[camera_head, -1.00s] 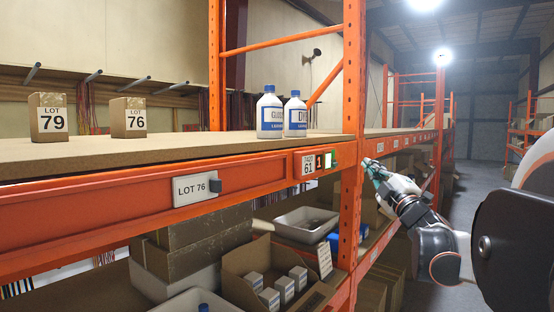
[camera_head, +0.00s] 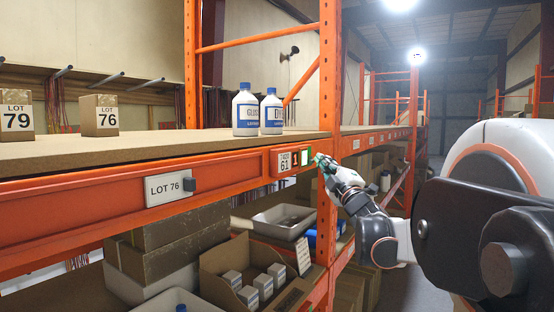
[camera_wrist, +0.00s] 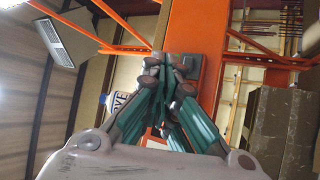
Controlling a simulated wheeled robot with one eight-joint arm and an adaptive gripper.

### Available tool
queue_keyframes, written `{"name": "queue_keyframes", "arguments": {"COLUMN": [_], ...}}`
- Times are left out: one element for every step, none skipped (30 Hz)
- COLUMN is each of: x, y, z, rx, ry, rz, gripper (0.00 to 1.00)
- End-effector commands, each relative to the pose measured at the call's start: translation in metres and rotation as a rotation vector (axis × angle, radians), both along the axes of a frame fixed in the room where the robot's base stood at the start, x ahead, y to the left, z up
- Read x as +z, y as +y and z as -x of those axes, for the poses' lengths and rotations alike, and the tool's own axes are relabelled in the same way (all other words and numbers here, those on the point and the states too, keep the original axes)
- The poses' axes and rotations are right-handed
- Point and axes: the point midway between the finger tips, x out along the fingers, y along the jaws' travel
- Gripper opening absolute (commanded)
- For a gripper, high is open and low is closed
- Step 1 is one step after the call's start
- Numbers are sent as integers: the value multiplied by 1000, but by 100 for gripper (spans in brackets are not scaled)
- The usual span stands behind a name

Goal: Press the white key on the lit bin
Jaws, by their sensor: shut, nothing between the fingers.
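A small pick module (camera_head: 294,160) sits on the orange shelf beam beside the post, next to a white label reading 61. Its display shows a lit orange-red 1. The white key (camera_head: 307,156) is at the module's right end, with green at its edge. My gripper (camera_head: 318,159) has its green fingertips at the key's right side; I cannot tell whether they touch. In the wrist view my gripper (camera_wrist: 166,68) is shut and empty, pointing at the orange upright. A grey housing shows there behind the fingers; the key itself is hidden.
Two white bottles (camera_head: 246,110) stand on the shelf above, left of the orange post (camera_head: 328,120). Cartons LOT 79 (camera_head: 16,112) and LOT 76 (camera_head: 99,115) are further left. A LOT 76 plate (camera_head: 169,188) is on the beam. Boxes and a grey tray (camera_head: 283,221) fill the lower shelf.

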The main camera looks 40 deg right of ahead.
Motion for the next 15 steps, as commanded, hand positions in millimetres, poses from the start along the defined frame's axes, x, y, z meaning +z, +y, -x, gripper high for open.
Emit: {"name": "queue_keyframes", "arguments": {"x": [-1,-1,-1,-1,-1,-1,-1,-1,-1,-1,-1,-1,-1,-1,0], "y": [2,3,5,5,6,7,7,7,7,7,7,7,7,7,7], "z": [-5,-7,-10,-12,-13,-15,-16,-16,-17,-17,-18,-18,-18,-18,-18], "rx": [1,1,2,2,1,1,0,0,0,0,0,0,0,0,0], "ry": [1,1,1,-1,0,0,0,0,0,0,0,1,1,0,0], "rz": [0,0,1,0,0,0,1,1,1,1,1,1,1,1,1], "gripper": [0,0,0,0,0,0,0,0,0,0,0,0,0,0,0]}}
